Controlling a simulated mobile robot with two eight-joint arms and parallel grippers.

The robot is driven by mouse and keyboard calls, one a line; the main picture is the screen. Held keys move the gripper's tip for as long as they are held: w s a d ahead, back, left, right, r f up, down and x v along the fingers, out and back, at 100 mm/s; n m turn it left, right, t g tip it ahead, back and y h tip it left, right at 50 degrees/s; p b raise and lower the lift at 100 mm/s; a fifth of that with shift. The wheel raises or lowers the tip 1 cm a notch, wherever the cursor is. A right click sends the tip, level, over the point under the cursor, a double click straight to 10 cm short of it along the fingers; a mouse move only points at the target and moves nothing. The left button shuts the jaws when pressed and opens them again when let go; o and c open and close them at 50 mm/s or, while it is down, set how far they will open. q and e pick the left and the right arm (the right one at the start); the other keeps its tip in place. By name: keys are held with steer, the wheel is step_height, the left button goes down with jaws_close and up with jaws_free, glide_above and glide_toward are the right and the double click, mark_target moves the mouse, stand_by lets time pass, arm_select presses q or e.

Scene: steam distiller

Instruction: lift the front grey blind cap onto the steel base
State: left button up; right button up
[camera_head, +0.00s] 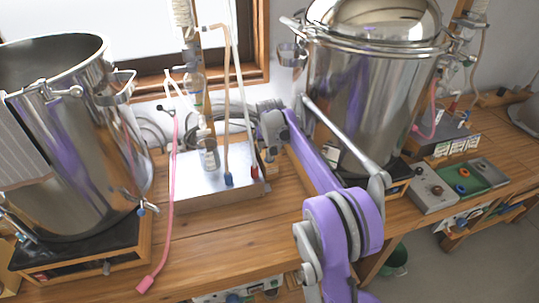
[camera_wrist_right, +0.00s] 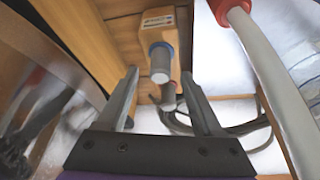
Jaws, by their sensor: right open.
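The steel base (camera_head: 205,185) is a flat box on the wooden bench, left of my right gripper (camera_head: 268,142). In the right wrist view, a grey cap with a blue ring (camera_wrist_right: 160,64) stands out from a small wooden block (camera_wrist_right: 156,24). A second grey cylinder (camera_wrist_right: 168,96), with some red by it, shows just beyond. Which one is the front cap is hard to tell. My right gripper also shows in the wrist view (camera_wrist_right: 160,76); its fingers are open and spread on either side of the caps, with nothing held. My left gripper is out of view.
A glass and tube assembly (camera_head: 197,95) rises from the steel base. Large steel pots stand at left (camera_head: 75,150) and right (camera_head: 365,100). A pink hose (camera_head: 172,200) hangs over the bench. A pale tube with a red end (camera_wrist_right: 265,70) passes close in the wrist view.

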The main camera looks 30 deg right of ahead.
steer(key=shift+w+f, duration=0.1)
steer(key=shift+f, duration=0.1)
jaws_close()
stand_by(0.4)
step_height(320, 180, up, 13)
steer(key=p, duration=0.3)
stand_by(0.5)
